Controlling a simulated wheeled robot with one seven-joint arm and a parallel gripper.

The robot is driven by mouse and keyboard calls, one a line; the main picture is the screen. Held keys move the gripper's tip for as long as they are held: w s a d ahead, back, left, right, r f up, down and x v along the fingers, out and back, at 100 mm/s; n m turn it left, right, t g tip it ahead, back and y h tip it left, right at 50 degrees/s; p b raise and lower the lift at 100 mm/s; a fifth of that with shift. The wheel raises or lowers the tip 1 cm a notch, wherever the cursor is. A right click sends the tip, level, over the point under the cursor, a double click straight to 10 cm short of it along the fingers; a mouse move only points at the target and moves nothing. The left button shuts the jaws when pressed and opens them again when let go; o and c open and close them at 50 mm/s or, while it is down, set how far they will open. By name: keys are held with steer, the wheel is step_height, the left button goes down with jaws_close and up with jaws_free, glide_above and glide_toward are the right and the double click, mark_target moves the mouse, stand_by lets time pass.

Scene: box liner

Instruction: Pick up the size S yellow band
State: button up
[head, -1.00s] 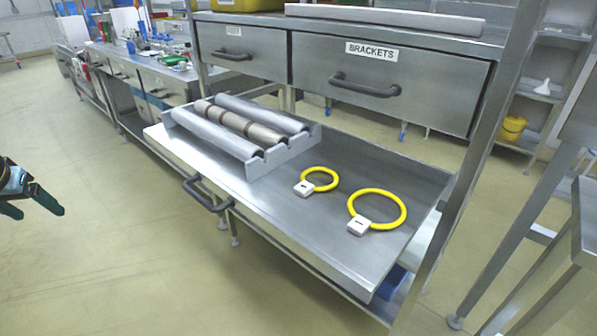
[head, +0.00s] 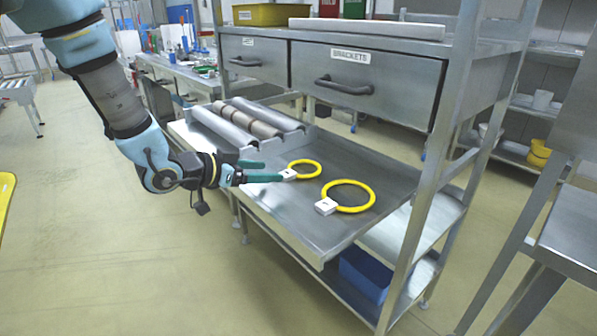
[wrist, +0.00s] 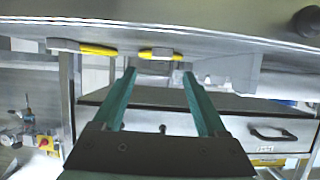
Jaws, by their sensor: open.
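Two yellow ring-shaped bands with white tags lie on the pulled-out steel tray. The smaller yellow band (head: 305,161) is farther back, its white tag (head: 289,175) at its left. The larger yellow band (head: 350,182) is nearer and to the right. The size marks on the tags are too small to read. My gripper (head: 271,171) is open, its fingers just left of the smaller band's tag; contact cannot be told. In the wrist view, the smaller band (wrist: 146,54) shows edge-on, beyond and between the fingertips (wrist: 158,72), and the larger band (wrist: 97,50) is to the left.
The steel tray (head: 290,222) has bare room in front of the bands. A roller rack (head: 245,125) stands on its back left. A closed drawer labelled BRACKETS (head: 375,80) is above, and a frame post (head: 425,190) is at the right. A blue bin (head: 365,275) sits below.

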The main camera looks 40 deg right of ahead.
mark_target(284, 174)
steer(key=shift+f+p+x, duration=0.15)
steer(key=shift+p+x, duration=0.1)
steer(key=shift+x, duration=1.05)
steer(key=shift+f+p+x, duration=0.2)
steer(key=shift+p+x, duration=0.05)
steer(key=shift+x, duration=1.05)
steer(key=shift+w+a, duration=0.1)
steer(key=shift+a, duration=0.05)
jaws_close()
